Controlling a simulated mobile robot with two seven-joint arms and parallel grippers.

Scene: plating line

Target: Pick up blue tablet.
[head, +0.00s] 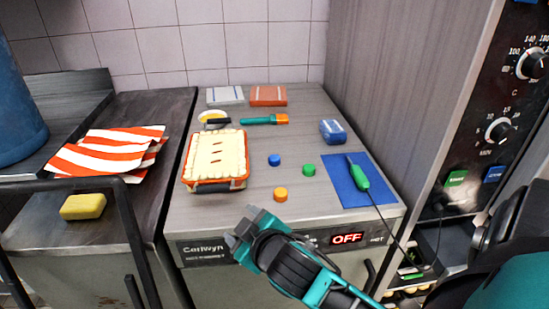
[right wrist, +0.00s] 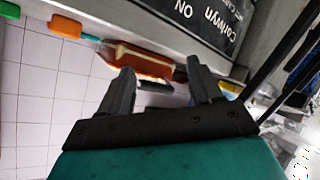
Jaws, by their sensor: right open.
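The blue tablet (head: 274,159) is a small round disc lying flat on the grey counter in the head view, right of the pie dish. A green tablet (head: 309,169) lies to its right and an orange tablet (head: 280,194) nearer the front. My right gripper (head: 243,226) is open and empty at the counter's front edge, nearer than the blue tablet and apart from it. In the right wrist view its two spread fingers (right wrist: 158,82) show nothing between them. I cannot make out the blue tablet there. My left gripper is not in view.
A pie in an orange dish (head: 245,170) stands left of the tablets. A teal-and-orange tool (head: 262,120) lies behind. A blue pack (head: 333,131) and a blue mat (head: 344,190) with a corded green tool (head: 357,174) are to the right. Bare counter surrounds the tablets.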

